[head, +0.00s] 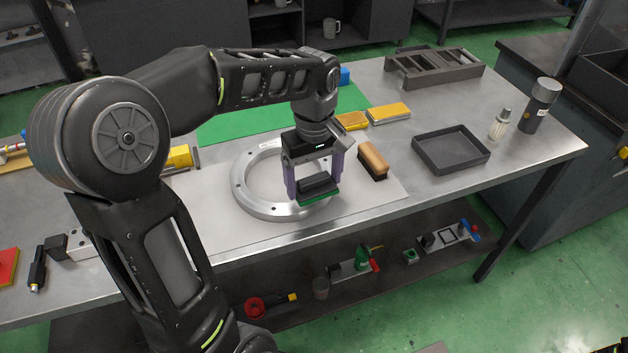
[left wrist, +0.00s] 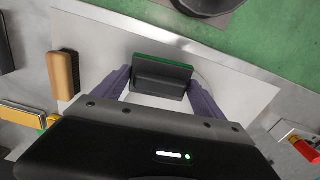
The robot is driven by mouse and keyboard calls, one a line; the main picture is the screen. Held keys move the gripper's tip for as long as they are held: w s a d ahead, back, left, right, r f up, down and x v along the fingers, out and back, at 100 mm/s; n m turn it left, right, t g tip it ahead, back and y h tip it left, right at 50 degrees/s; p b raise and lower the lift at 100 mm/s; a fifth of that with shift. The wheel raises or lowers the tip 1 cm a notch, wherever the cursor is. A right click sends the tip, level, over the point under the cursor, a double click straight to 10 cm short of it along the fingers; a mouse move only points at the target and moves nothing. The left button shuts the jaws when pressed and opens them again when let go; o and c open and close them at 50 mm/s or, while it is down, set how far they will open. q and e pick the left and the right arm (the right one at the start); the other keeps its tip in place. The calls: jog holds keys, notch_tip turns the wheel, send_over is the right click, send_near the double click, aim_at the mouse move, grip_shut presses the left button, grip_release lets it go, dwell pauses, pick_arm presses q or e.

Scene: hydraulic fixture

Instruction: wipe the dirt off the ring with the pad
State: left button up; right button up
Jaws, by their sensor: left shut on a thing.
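The metal ring (head: 240,185) lies flat on a pale sheet on the table; small dark holes show on its rim. My left gripper (head: 315,183) is shut on the pad, a dark block with a green underside (head: 319,198), at the ring's right front part. The pad also shows between the fingers in the left wrist view (left wrist: 161,78). It hides part of the ring, and I cannot tell whether it touches it. I cannot make out dirt on the visible ring. My right gripper is not in view.
A wooden brush (head: 373,158) lies just right of the ring. Yellow boxes (head: 389,113) lie behind it on the table. A dark empty tray (head: 450,150), a spray bottle (head: 500,124) and a dark cylinder (head: 540,105) stand at the right. A rack (head: 435,68) stands at the back.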

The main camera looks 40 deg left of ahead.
pick_arm(q)
jog(key=shift+r+p, duration=0.6)
jog(key=shift+r, duration=0.65)
jog(key=shift+r+p, duration=1.25)
jog(key=shift+r, duration=0.3)
jog(key=shift+f, duration=0.2)
